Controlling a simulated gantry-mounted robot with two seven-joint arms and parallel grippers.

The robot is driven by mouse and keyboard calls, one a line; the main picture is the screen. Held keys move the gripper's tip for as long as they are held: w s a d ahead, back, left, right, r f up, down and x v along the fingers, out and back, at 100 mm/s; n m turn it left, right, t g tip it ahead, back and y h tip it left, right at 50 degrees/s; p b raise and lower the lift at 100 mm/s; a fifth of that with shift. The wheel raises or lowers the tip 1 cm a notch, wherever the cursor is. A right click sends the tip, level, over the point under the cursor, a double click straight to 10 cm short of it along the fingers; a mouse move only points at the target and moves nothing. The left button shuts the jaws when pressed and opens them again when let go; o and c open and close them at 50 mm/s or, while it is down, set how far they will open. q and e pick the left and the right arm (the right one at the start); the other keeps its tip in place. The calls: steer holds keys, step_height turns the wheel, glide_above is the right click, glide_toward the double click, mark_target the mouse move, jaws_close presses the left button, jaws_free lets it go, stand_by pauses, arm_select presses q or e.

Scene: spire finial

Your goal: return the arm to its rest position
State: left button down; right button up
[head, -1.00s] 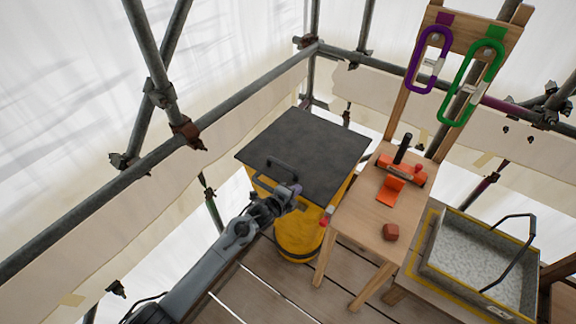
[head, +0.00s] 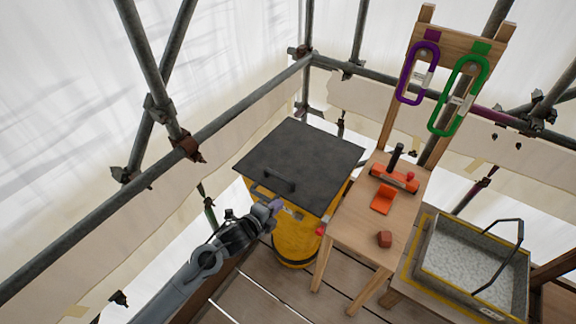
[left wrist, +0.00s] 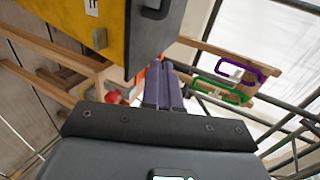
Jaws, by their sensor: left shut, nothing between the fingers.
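My left gripper (head: 274,207) comes in from the lower left in the head view, in front of the yellow bin (head: 292,240) with the flat dark lid (head: 305,160). It holds nothing, and its fingers are together. In the left wrist view the closed fingers (left wrist: 160,85) point up the picture, past the bin's yellow side (left wrist: 75,22) and dark lid edge. I cannot tell whether the gripper touches the bin. My right gripper does not show.
A wooden stand (head: 370,226) holds an orange tool (head: 394,178) and a reddish block (head: 384,239). Purple (head: 403,74) and green (head: 485,80) carabiners hang behind it. A grey tray (head: 425,262) of pale granules stands at right. Scaffold tubes (head: 215,120) run along the left.

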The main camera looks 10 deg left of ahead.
arm_select(q)
steer(key=s+d+f+n+g, duration=0.1)
steer(key=s+f+n, duration=0.1)
steer(key=s+f, duration=0.55)
steer(key=s+d+f+n+g, duration=0.2)
steer(key=s+f, duration=0.2)
steer(key=s, duration=0.7)
steer(key=s+a+r+n+g+y, duration=0.2)
steer(key=s+a+n+y, duration=0.1)
steer(key=s+a+n, duration=0.5)
steer(key=s+a+r+n+g+y, duration=0.25)
steer(key=s+a+r+n, duration=0.25)
steer(key=s+r+n, duration=0.4)
step_height(320, 180, up, 23)
steer(key=g+p, duration=0.1)
steer(key=p, duration=2.3)
steer(key=shift+s+d+p, duration=0.15)
steer(key=shift+s+p, duration=0.15)
steer(key=shift+s, duration=0.15)
steer(key=shift+f, duration=0.15)
